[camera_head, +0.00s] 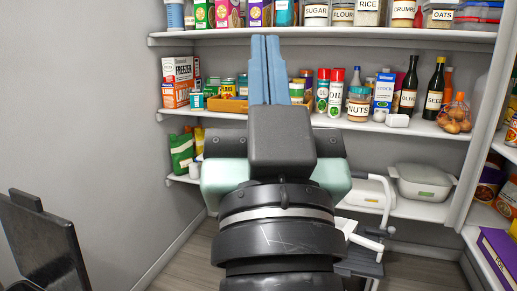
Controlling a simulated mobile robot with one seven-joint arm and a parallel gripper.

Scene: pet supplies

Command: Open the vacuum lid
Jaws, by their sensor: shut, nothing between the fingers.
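My gripper (265,42) is in the middle of the view, its two blue fingers shut together and empty. They point up and away in front of the shelves, apart from any object as far as I can tell. No vacuum can be made out for certain. A white and grey item with a pale upright handle (387,205) stands low, right of my arm, partly hidden by it; I cannot tell whether it is the vacuum. No vacuum lid is clearly visible.
White shelves hold jars and boxes on the upper shelf (420,33), and bottles and packets on the middle shelf (425,126). A pale lidded tub (422,184) sits on the lower shelf. A dark panel-like object (40,245) stands at left. Wooden floor (185,262) shows between.

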